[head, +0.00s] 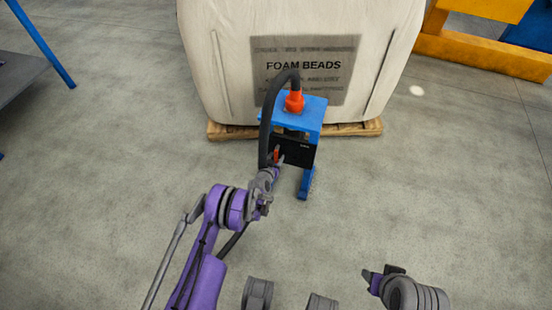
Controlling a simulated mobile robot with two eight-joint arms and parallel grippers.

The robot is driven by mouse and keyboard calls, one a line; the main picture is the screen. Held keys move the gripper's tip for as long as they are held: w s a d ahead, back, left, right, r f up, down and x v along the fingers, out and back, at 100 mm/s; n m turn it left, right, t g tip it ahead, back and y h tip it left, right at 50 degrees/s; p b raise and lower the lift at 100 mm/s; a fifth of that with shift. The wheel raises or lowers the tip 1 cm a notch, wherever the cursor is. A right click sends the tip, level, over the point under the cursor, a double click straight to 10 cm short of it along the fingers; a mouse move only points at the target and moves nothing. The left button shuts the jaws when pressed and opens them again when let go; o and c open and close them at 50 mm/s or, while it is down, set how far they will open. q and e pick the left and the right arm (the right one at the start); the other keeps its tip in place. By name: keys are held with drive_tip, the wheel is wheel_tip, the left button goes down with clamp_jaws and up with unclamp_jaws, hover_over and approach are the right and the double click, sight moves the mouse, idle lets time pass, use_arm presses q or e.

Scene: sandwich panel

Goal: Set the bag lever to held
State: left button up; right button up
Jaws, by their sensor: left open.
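The lever is a small orange-red piece (276,152) on the left part of a black panel (298,152), which is fixed to a blue stand (301,115). Small lettering shows near the panel's top right, too small to read. My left gripper (277,164) is open, right at the lever and partly over its lower end. I cannot tell whether its fingers touch the lever. My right gripper (370,279) is low on the right, far from the panel, and its jaws are not clear.
A big white bag (215,60) marked FOAM BEADS stands on a wooden pallet (228,132) behind the stand. A dark hose (265,120) curves from the orange fitting (294,101) down the stand's left side.

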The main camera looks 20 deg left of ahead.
use_arm(q)
clamp_jaws()
idle(1.4)
